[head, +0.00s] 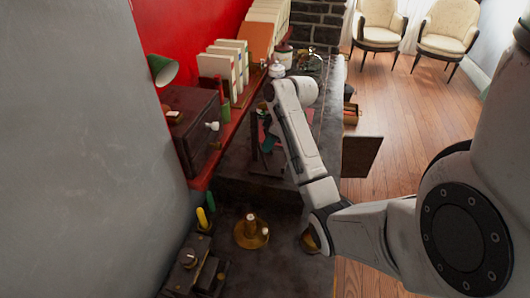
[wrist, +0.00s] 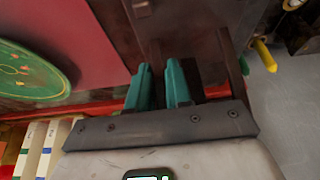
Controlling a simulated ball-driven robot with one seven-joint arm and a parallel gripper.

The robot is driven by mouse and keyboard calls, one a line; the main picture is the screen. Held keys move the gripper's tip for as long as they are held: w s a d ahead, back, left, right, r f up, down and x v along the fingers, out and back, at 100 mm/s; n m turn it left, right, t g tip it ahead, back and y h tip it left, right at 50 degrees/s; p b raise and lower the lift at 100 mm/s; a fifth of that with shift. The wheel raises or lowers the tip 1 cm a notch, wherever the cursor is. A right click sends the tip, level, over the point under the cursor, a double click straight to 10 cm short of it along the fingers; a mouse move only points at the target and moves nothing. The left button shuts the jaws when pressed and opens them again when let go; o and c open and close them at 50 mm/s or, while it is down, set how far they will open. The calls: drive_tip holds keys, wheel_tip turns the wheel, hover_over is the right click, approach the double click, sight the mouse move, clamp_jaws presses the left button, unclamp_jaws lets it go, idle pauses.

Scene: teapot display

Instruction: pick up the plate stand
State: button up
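The plate stand seems to be the dark wooden frame (head: 256,160) on the grey counter in the head view, partly hidden behind my arm. In the wrist view a dark wooden bar (wrist: 233,65), which looks like part of it, runs just right of my fingers. My gripper (wrist: 159,72) has two teal fingers with a narrow gap between them. In the head view my gripper (head: 271,144) is low beside the frame. I cannot tell whether a piece of wood is between the fingertips.
A green round plate (wrist: 30,70) lies left of my fingers in the wrist view. Books (head: 232,62) and a wooden cabinet (head: 190,130) line the left side. A brass candle holder (head: 251,232) stands nearer on the counter. Wooden floor (head: 405,125) is open at right.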

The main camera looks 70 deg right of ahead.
clamp_jaws()
drive_tip(key=shift+r, duration=0.1)
